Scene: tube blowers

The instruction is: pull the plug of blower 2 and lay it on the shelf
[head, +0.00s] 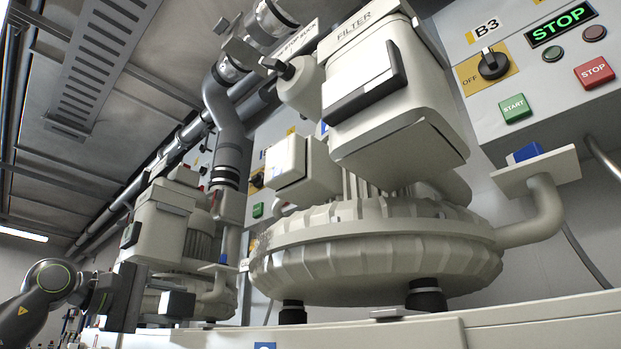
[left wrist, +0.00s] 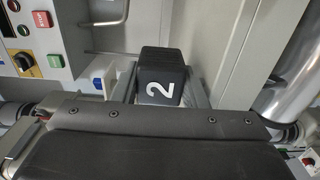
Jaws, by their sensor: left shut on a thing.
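My left gripper (head: 150,300) comes in from the left in the head view, low in front of the smaller blower at the back left. It is shut on a dark block-shaped plug (head: 178,304). In the left wrist view the plug (left wrist: 160,76) carries a white number 2 and sits between the two grey fingers (left wrist: 163,95). Whether the plug is seated in a socket or free cannot be told. A small pale plate with a blue piece (head: 218,268) is on the blower's bent pipe, just right of the plug. My right gripper is out of view.
A large blower (head: 375,250) fills the middle, with a filter box (head: 385,90) above. Its side pipe bears a pale plate (head: 540,168). Control panel B3 (head: 540,60) is at upper right. A long pale ledge (head: 480,330) runs along the bottom, with a small flat grey piece (head: 398,314) on it.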

